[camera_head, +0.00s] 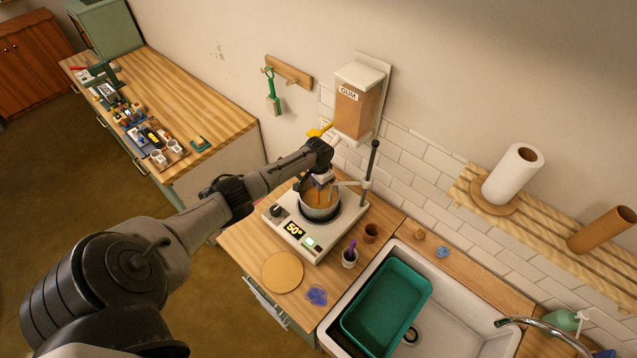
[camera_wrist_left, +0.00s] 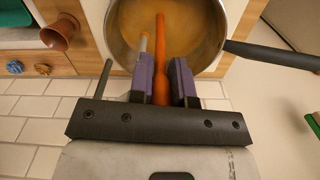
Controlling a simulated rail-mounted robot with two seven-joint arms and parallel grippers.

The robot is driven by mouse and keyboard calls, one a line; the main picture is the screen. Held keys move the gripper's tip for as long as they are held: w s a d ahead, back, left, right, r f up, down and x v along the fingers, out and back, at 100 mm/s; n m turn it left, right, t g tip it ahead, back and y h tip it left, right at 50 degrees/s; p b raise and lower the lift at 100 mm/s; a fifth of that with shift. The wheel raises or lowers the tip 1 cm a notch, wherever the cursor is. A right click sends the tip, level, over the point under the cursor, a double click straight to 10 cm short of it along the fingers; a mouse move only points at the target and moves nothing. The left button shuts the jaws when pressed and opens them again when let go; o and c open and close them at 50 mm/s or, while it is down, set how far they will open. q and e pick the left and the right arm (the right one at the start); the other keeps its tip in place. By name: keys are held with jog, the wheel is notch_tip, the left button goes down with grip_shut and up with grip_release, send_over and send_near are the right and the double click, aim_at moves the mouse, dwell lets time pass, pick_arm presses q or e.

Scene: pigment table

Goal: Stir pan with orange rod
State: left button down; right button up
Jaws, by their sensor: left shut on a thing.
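The pan (camera_head: 319,206) stands on the white hot plate (camera_head: 292,240), whose display reads 50°. In the left wrist view the pan (camera_wrist_left: 229,12) holds an orange-yellow liquid (camera_wrist_left: 195,30), and its dark handle points right. My left gripper (camera_head: 322,178) is over the pan. In the left wrist view its purple-padded fingers (camera_wrist_left: 163,80) are shut on the orange rod (camera_wrist_left: 161,50), whose far end reaches into the pan over the liquid. A thin grey rod with an orange tip (camera_wrist_left: 143,45) shows beside the left finger. My right gripper is not in view.
A black stand rod (camera_head: 371,165) rises behind the hot plate, with a clamp reaching the pan. The gum dispenser (camera_head: 354,105) hangs on the wall behind. A brown cup (camera_head: 371,232), a cup with a purple item (camera_head: 350,256) and a round wooden board (camera_head: 282,272) stand nearby. The sink (camera_head: 451,318) holds a teal basin (camera_head: 424,288).

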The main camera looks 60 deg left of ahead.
pick_arm(q)
jog(key=shift+r+p, duration=0.3)
jog(key=shift+r, duration=3.9)
jog(key=shift+r, duration=1.5)
